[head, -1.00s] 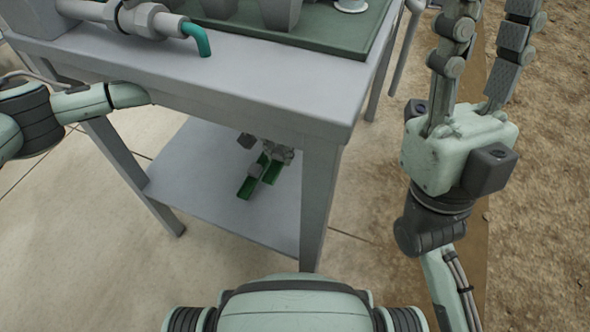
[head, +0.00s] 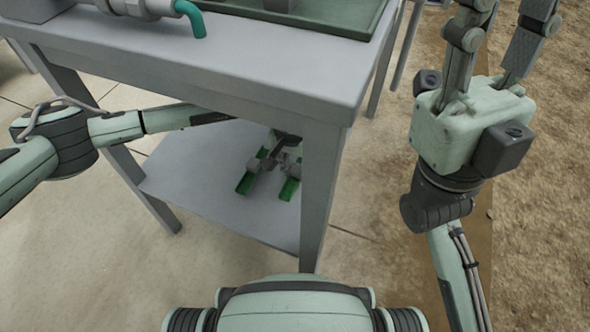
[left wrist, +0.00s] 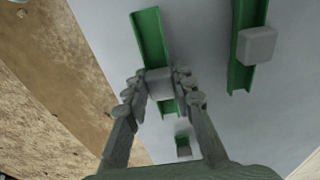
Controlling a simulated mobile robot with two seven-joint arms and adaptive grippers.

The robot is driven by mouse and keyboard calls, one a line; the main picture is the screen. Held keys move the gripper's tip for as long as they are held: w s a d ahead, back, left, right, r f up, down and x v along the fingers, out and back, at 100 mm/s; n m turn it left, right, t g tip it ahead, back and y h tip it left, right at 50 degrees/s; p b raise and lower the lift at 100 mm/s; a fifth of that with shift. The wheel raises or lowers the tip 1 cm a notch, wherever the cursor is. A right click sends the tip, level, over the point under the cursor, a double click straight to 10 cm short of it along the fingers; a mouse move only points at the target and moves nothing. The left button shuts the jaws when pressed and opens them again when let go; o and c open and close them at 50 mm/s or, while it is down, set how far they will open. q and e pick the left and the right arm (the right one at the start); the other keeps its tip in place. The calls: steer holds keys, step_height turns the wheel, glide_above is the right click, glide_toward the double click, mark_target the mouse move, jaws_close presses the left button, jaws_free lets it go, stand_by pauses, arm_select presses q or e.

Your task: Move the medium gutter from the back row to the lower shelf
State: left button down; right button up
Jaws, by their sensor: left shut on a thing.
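My left gripper (left wrist: 160,80) is shut on the grey block of a green gutter (left wrist: 149,35), which it holds at the lower shelf (head: 190,185). In the head view the left gripper (head: 283,160) is partly hidden under the tabletop, and the held gutter's green end (head: 290,188) shows below it. A second green gutter (head: 246,183) lies on the shelf to the left; it shows at the right in the left wrist view (left wrist: 240,70). A smaller green piece with a grey block (left wrist: 183,147) shows between the finger bases. My right gripper (head: 505,40) is open and empty, its fingertips near the top edge.
The table's front right leg (head: 322,195) stands close to the held gutter, and the tabletop (head: 250,65) overhangs it. A green tray (head: 330,22) and a grey pipe fitting with a teal spout (head: 190,18) are on top. The shelf's left part is clear.

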mark_target(294, 171)
arm_select(q)
steer(key=shift+f, duration=0.1)
steer(key=shift+f+b, duration=0.15)
steer(key=shift+b, duration=0.15)
steer(key=c, duration=1.3)
jaws_free()
steer(key=shift+s+a+r+p, duration=0.15)
steer(key=shift+r+p, duration=0.4)
steer(key=shift+r, duration=1.45)
steer(key=shift+s+r+p, duration=0.15)
steer(key=shift+r+p, duration=0.4)
steer(key=shift+r, duration=1.45)
